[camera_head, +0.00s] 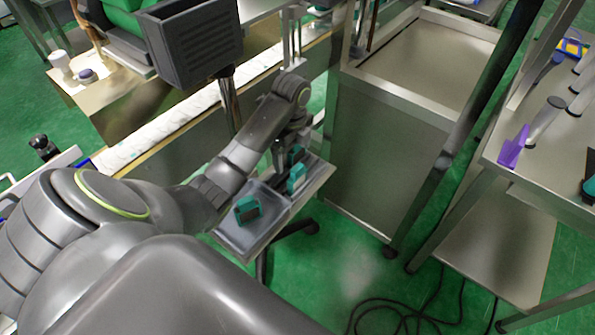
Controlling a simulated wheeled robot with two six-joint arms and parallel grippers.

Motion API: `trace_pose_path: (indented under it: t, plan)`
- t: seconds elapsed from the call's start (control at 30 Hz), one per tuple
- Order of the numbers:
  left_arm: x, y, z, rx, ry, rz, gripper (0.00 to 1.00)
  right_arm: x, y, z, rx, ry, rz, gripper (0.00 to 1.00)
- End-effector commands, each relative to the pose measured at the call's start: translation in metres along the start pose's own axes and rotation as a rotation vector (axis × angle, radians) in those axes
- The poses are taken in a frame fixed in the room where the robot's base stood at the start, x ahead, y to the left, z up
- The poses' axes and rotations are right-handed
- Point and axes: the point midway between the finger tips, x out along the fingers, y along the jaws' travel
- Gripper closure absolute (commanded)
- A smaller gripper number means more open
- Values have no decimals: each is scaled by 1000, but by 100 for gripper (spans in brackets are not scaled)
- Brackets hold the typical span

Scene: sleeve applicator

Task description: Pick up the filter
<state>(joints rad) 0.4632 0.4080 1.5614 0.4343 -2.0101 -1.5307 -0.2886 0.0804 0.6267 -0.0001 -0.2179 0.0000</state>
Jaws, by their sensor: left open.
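Several small teal-and-dark blocks, which appear to be the filters, sit on a grey tray (243,240) in the middle of the picture. One teal block (247,209) is at the tray's near left, a lighter teal one (296,178) is farther right, and a darker one (297,154) is behind it. My left gripper (281,165) points down from the end of my arm over the far part of the tray, close to the two far blocks. It is open; its fingertips are small and partly hidden, and I cannot tell whether they touch a block. My right gripper is not in view.
A metal cabinet (385,160) with a recessed top stands right of the tray. A steel table (560,150) with a purple part (514,147) is at the far right. A dark grey box (192,42) is behind my arm. Black cables (400,310) lie on the green floor.

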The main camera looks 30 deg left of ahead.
Motion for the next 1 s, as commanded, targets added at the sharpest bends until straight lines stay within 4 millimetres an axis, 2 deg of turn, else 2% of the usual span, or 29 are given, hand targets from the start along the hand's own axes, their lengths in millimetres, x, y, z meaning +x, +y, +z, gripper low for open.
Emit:
trace_pose_path:
  t: [0.03,0.2,0.47,0.73,1.0]
  plan:
    - [12,0,0,0,0,0,7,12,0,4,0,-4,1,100]
    - [32,0,0,0,1,1,7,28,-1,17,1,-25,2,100]
    - [53,-2,-3,0,2,1,7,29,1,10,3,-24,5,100]
    - [90,-7,-10,0,0,2,7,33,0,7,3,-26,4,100]
    - [97,-8,-9,0,0,0,7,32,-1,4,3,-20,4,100]
